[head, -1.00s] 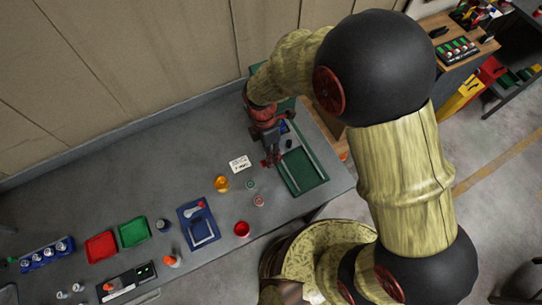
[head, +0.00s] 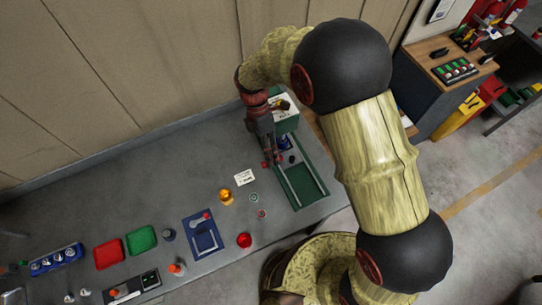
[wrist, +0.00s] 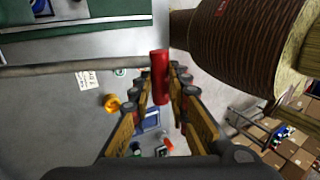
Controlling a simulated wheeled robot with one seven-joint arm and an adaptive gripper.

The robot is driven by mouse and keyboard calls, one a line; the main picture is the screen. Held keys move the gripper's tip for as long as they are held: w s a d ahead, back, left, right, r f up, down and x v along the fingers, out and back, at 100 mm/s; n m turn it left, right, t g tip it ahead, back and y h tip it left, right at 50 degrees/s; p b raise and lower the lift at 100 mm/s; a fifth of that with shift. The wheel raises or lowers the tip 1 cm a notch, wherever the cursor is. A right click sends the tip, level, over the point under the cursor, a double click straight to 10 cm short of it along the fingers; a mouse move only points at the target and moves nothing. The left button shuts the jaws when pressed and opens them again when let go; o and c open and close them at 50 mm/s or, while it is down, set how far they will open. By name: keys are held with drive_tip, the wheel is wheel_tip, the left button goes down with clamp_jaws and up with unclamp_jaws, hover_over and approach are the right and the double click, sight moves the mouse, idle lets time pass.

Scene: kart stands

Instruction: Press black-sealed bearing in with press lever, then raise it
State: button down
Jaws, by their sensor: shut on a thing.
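My gripper (head: 269,160) is over the bench at the left side of the green press (head: 285,121). In the wrist view my gripper (wrist: 163,92) is shut on the red grip (wrist: 160,72) of the press lever. The grey lever bar (wrist: 75,69) runs off to the left from behind the grip. My wrist and gripper hide part of the press in the head view. I cannot make out the black-sealed bearing or how deep it sits.
A green tray (head: 322,192) lies in front of the press. A card (head: 243,177), a yellow cup (head: 226,197), two small rings and a red cup (head: 244,240) stand to the left. Farther left are a blue tray (head: 190,222) and red and green trays.

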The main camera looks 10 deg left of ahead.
drive_tip(key=shift+w+a+r, duration=0.15)
drive_tip(key=shift+w, duration=0.1)
drive_tip(key=c, duration=1.8)
unclamp_jaws()
drive_tip(key=shift+o, duration=0.4)
drive_tip(key=v, duration=1.1)
drive_tip(key=shift+r, duration=0.35)
drive_tip(key=shift+w+a, duration=0.1)
